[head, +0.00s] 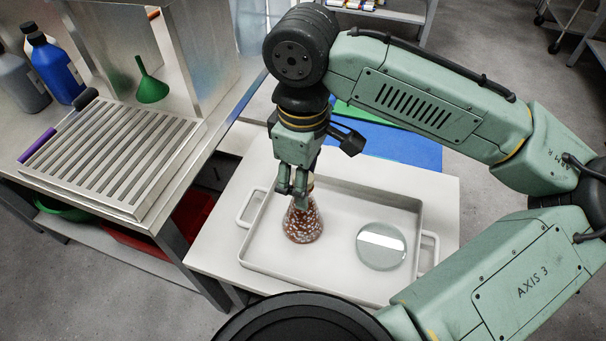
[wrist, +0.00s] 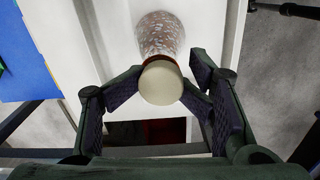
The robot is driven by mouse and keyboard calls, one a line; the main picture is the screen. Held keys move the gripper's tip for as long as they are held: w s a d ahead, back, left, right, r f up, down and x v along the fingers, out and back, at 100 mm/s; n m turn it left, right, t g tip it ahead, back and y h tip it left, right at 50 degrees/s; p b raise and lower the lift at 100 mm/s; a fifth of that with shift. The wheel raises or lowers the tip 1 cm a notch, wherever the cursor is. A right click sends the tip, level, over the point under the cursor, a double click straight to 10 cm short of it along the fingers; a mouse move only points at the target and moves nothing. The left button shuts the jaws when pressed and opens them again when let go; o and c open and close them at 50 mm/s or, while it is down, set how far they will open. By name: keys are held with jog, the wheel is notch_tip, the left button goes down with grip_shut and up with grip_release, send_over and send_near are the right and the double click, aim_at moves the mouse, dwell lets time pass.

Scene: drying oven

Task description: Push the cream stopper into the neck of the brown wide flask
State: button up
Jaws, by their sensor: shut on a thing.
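The brown wide flask (head: 303,222), speckled with white, stands upright in the white tray (head: 345,283). It shows behind the stopper in the wrist view (wrist: 158,35). The cream stopper (wrist: 160,83) is seen end-on in the wrist view, lined up with the flask's neck; a reddish-brown rim shows just behind it. My gripper (head: 291,190) points down over the flask, and its dark fingers are shut on the stopper from both sides. In the head view the fingers mostly hide the stopper and neck. I cannot tell how deep the stopper sits in the neck.
A round glass dish (head: 381,246) lies in the tray right of the flask. The tray has raised walls and handles. A slatted metal rack (head: 115,150), a green funnel (head: 150,84) and a blue bottle (head: 57,70) stand on the bench at left.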

jog(key=o, duration=1.3)
jog(key=shift+o, duration=0.3)
jog(key=o, duration=0.5)
jog(key=shift+c, duration=0.2)
jog(key=shift+r, duration=0.15)
jog(key=shift+r+p, duration=3.45)
jog(key=shift+p, duration=0.35)
